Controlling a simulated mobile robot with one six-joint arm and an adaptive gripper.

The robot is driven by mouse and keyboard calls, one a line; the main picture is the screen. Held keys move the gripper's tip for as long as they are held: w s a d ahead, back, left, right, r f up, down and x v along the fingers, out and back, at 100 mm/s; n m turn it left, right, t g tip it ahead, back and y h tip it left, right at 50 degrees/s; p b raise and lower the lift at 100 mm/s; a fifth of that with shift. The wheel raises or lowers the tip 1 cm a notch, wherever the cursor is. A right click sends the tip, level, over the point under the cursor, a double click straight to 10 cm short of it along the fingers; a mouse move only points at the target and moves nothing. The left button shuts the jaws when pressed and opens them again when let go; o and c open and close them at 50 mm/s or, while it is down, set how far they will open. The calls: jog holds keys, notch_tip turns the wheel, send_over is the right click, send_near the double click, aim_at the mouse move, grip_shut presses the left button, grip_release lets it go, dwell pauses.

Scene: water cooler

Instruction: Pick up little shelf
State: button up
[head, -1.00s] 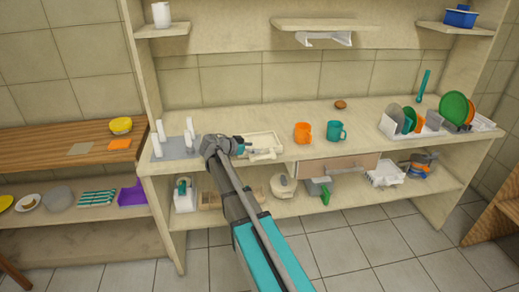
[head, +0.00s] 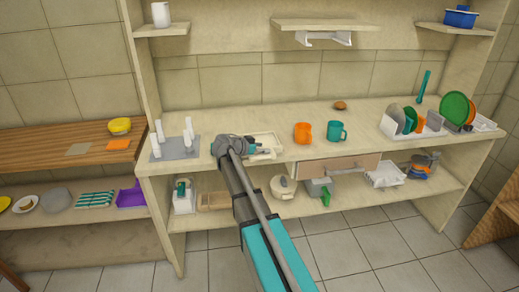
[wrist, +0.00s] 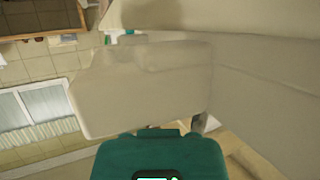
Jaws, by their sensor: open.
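A small grey board with several upright white posts (head: 171,148), which looks like the little shelf turned legs-up, lies at the left end of the counter in the head view. My gripper (head: 262,149) is to the right of it, low over a pale tray (head: 278,141). It points right, away from the grey board, and is open with nothing visibly held. In the wrist view, the teal gripper body (wrist: 160,155) shows at the bottom. A large pale block fills the middle there, and I cannot tell what it is. The fingertips are not clear.
An orange mug (head: 302,132) and a teal mug (head: 336,131) stand right of the tray. A dish rack (head: 430,130) is farther right. A wall shelf (head: 325,25) hangs above. A wooden counter (head: 50,146) with a yellow bowl (head: 120,126) is at left.

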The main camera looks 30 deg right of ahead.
dwell(0.4)
grip_shut()
dwell(0.4)
